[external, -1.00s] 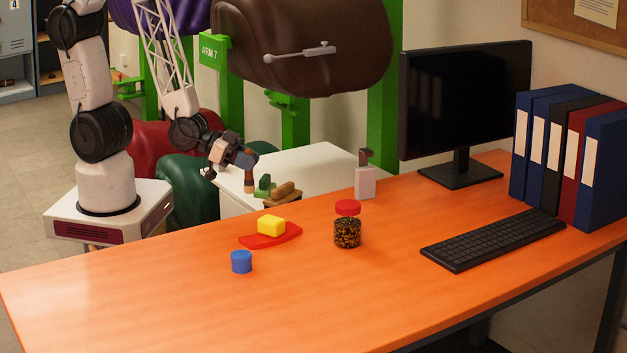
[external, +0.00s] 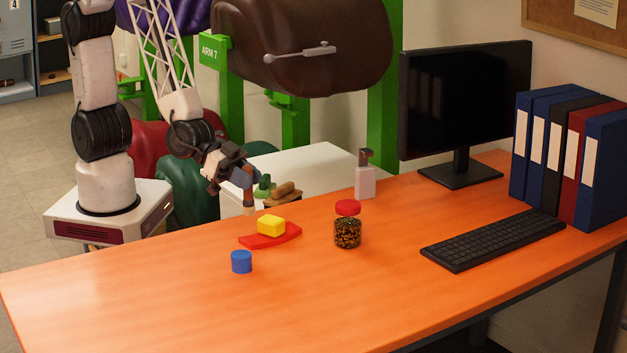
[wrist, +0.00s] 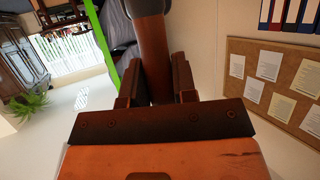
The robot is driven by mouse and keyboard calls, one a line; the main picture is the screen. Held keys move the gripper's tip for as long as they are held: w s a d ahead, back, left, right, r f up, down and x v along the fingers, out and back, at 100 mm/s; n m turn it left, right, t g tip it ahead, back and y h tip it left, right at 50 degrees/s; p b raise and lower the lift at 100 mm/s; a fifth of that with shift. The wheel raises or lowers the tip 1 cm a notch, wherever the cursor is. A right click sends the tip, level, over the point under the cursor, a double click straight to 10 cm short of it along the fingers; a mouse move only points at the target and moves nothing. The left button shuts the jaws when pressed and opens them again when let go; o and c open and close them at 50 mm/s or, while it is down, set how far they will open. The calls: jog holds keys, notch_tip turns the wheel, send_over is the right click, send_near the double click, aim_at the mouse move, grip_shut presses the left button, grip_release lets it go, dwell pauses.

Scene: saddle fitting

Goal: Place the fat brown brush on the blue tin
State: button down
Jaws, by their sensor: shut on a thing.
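The blue tin (external: 241,262) stands upright on the orange desk, near its left front part. My gripper (external: 246,181) is over the white side table's left edge, behind and above the desk. In the wrist view my gripper (wrist: 158,90) is shut on the fat brown brush (wrist: 155,50), whose brown body stands between the fingers with a dark end beyond them. In the external view the brush (external: 248,198) hangs below the fingers, roughly upright. The gripper is behind the blue tin and well apart from it.
A yellow block (external: 271,225) sits on a red tray (external: 285,237) between the gripper and the tin. A red-lidded jar (external: 347,228), a pale dispenser (external: 365,182), a keyboard (external: 495,240) and a monitor (external: 465,110) stand to the right. The desk's left front is clear.

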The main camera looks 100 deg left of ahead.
jog(key=d+r, duration=0.1)
jog(key=d, duration=0.6)
jog(key=shift+r+m+h, duration=0.2)
jog(key=shift+m+h, duration=0.2)
jog(key=shift+f, duration=2)
jog(key=shift+f, duration=2)
jog(key=shift+f, duration=0.1)
jog(key=c, duration=0.9)
grip_release()
